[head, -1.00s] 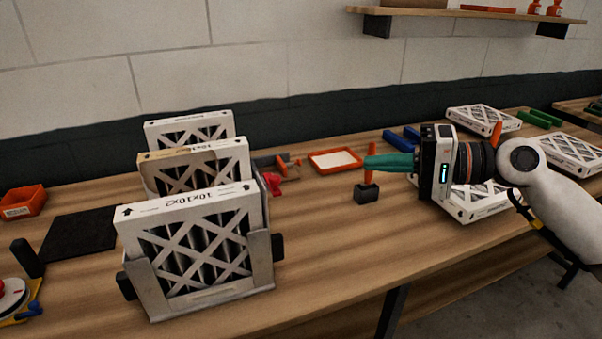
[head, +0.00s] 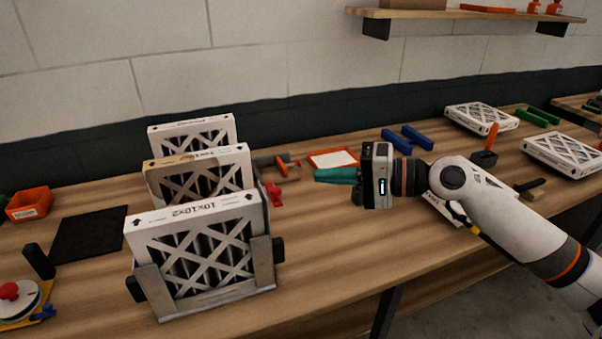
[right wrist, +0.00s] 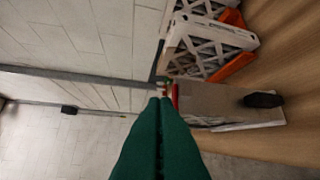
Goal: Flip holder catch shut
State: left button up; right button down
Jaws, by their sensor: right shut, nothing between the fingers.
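The metal holder (head: 208,300) stands on the bench with black knobs at its sides and boxed filters upright in it. The front filter (head: 200,245) is white with a lattice face. A red catch (head: 273,194) sticks out at the holder's right rear; it seems raised, but its exact position is hard to tell. A small red piece, apparently the catch, shows just beyond my fingertips in the right wrist view (right wrist: 174,95). My right gripper (head: 318,175), with teal fingers, is shut and empty, pointing left toward the catch with a gap between. My left gripper is out of view.
A red tray with a white inside (head: 333,158) lies behind my right gripper. Blue blocks (head: 407,138) and more boxed filters (head: 482,117) are to the right. An orange bin (head: 28,204) and black mat (head: 88,234) lie left. The bench in front of the gripper is clear.

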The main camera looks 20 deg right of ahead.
aim_at(273, 189)
jog(key=a+p, duration=0.1)
jog(key=a, duration=0.1)
jog(key=a+f+p, duration=0.1)
jog(key=a, duration=0.2)
jog(key=shift+w+a+f+p, duration=0.15)
jog(key=shift+w+a+p, duration=0.05)
jog(key=shift+p, duration=0.2)
